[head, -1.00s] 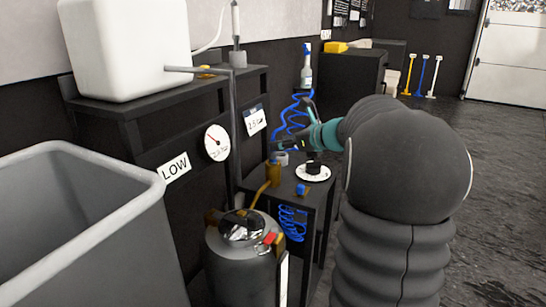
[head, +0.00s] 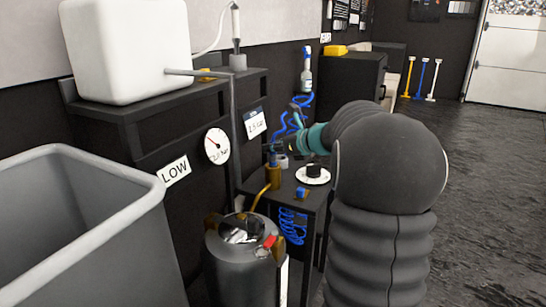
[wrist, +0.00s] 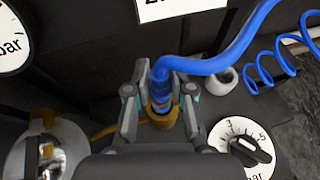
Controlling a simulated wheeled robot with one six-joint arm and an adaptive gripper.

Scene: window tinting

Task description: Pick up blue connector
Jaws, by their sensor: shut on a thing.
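The blue connector (wrist: 160,92) is between the fingers of my gripper (wrist: 162,98) in the wrist view, with a thick blue hose (wrist: 215,62) rising from it. My gripper is shut on it. The connector stands roughly upright over a brass-coloured fitting (wrist: 160,118); I cannot tell whether they touch. In the head view my gripper (head: 277,148) is just above the brass fitting (head: 274,178) on the small black table (head: 318,192). The connector is small and partly hidden by the fingers there.
A round dial with a black knob (head: 313,172) and a small blue block (head: 301,193) are on the table. A dark tank (head: 240,262) stands in front, a grey bin (head: 90,240) at left. A gauge (head: 216,146) hangs on the wall behind. The floor at right is clear.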

